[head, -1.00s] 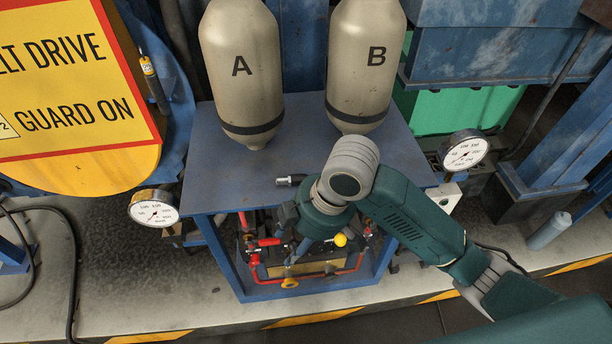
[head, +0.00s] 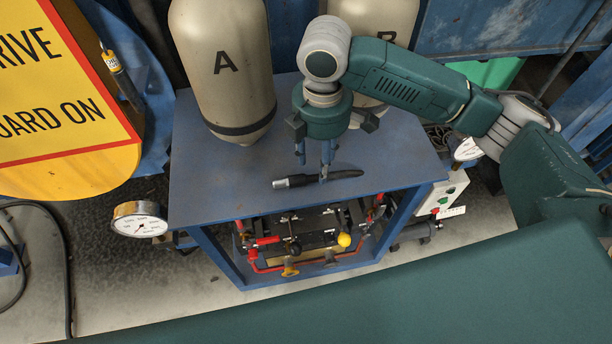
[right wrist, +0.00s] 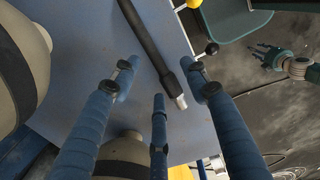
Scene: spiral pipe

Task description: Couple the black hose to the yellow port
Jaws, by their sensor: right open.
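The black hose (head: 346,175) lies on the blue table top near its front edge, its pale metal end (head: 281,184) pointing left. My right gripper (head: 315,172) is above the hose, its blue fingers pointing down at it. In the right wrist view the fingers (right wrist: 160,80) are spread and empty, and the hose (right wrist: 150,42) passes beyond them with its metal tip between the right and middle fingers. Whether a finger touches it, I cannot tell. A round yellow part (head: 344,240) is under the table top; whether it is the port is unclear. My left gripper (right wrist: 272,57) shows small in the right wrist view.
Tank A (head: 222,70) stands at the back left of the table (head: 200,195); tank B (head: 375,30) is partly behind my right arm. Red pipes (head: 265,262) run inside the frame. Gauges (head: 140,220) flank it. The table's left front is clear.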

